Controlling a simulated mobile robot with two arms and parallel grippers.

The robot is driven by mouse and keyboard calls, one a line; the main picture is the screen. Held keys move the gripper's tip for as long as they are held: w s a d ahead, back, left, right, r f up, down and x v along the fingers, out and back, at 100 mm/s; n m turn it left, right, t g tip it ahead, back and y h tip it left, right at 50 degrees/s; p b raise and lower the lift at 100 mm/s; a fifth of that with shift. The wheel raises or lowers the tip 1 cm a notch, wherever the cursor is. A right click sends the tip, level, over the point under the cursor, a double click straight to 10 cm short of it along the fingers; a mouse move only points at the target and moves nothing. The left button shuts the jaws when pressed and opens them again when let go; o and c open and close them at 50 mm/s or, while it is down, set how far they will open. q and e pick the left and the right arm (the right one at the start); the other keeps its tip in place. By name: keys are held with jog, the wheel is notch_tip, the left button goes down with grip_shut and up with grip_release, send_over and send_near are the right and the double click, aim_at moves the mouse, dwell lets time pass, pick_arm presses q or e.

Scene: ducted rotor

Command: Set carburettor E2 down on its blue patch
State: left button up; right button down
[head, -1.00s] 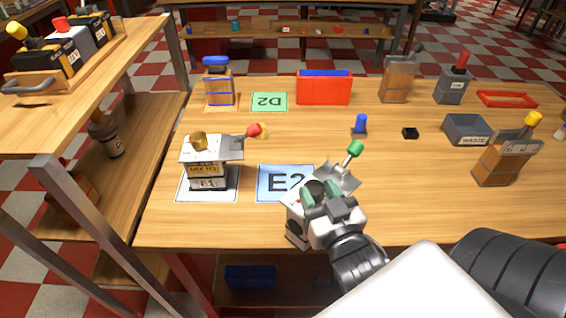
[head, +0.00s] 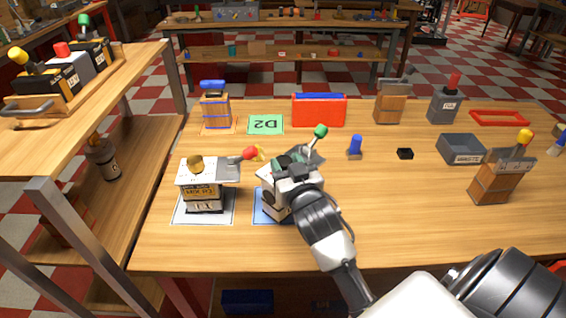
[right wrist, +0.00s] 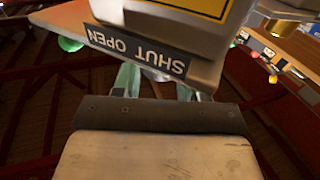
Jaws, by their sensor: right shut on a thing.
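Carburettor E2 (head: 273,203) is a pale block with a grey plate and a green-knobbed lever. My right gripper (head: 290,166) is shut on it from above. It is over the blue patch (head: 259,216), and hides most of it; I cannot tell if its base touches. In the right wrist view, a grey plate marked SHUT OPEN (right wrist: 135,48) is close in front of the greenish fingers (right wrist: 158,85). Carburettor E1 (head: 204,192), with a brass cap and red-knobbed lever, stands on a white patch just left. My left gripper is not in view.
A green D2 patch (head: 266,124), a red box (head: 319,109) and a wooden-sided unit (head: 215,109) are at the back. A blue-topped peg (head: 355,147), small black block (head: 405,153), grey waste bin (head: 461,149) and yellow-knobbed unit (head: 492,183) are right.

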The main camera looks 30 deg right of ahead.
jog(key=shift+x, duration=1.2)
jog(key=shift+f, duration=0.85)
jog(key=c, duration=0.6)
grip_release()
jog(key=b+v, duration=0.1)
jog(key=v, duration=1.1)
